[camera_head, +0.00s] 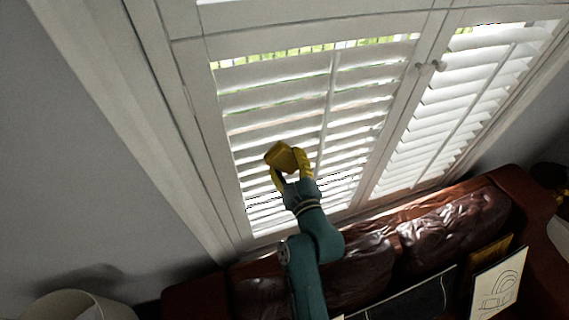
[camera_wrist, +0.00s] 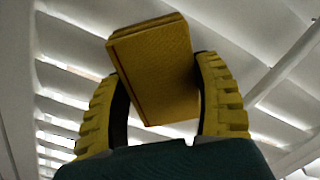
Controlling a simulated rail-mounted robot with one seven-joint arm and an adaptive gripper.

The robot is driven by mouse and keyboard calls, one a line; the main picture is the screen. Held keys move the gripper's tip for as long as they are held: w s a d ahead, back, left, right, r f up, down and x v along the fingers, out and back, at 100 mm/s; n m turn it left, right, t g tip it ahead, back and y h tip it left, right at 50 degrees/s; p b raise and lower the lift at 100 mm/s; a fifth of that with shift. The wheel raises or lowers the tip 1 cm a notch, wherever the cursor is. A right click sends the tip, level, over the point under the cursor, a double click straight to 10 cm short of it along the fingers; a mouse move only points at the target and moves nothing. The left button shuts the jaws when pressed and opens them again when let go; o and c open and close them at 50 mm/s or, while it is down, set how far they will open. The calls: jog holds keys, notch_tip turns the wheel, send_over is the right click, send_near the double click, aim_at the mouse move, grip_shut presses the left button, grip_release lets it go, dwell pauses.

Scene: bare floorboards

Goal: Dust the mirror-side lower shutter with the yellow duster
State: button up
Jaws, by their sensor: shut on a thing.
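The yellow duster (camera_head: 281,156) is a small block held at the end of my arm. My gripper (camera_head: 289,167), with yellow fingers, is shut on it. In the wrist view the duster (camera_wrist: 158,72) sits tilted between the two ribbed fingers of my gripper (camera_wrist: 160,95). White louvred shutters fill the window. The left lower shutter (camera_head: 262,101) lies behind the duster, its slats tilted partly open. The right lower shutter (camera_head: 455,103) stands beside it. I cannot tell whether the duster touches the slats. No mirror shows, so which shutter is mirror-side is unclear.
A brown leather sofa (camera_head: 360,262) stands below the window, under my arm. Framed pictures (camera_head: 497,285) lean at the lower right. A lampshade (camera_head: 75,308) is at the lower left. A small knob (camera_head: 438,66) sticks out where the shutters meet.

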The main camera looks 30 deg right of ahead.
aim_at(273, 166)
jog(key=shift+w+a+r+p, duration=0.15)
jog(key=shift+a+r+p, duration=0.3)
jog(key=shift+p, duration=0.5)
jog(key=a+p, duration=0.2)
jog(key=p, duration=0.1)
jog(key=shift+w+a+f, duration=0.1)
jog(key=shift+w+a, duration=0.05)
jog(key=shift+w, duration=0.05)
jog(key=shift+a+f+p, duration=0.15)
jog(key=shift+a+p, duration=0.05)
jog(key=shift+p, duration=0.15)
jog(key=a+p, duration=0.1)
jog(key=p, duration=0.2)
jog(key=shift+w+a+p, duration=0.15)
jog(key=shift+a+p, duration=0.2)
jog(key=shift+p, duration=0.05)
jog(key=shift+w+a+f, duration=0.1)
jog(key=shift+a+f, duration=0.1)
jog(key=shift+a, duration=0.65)
jog(key=shift+r, duration=0.1)
jog(key=v, duration=0.6)
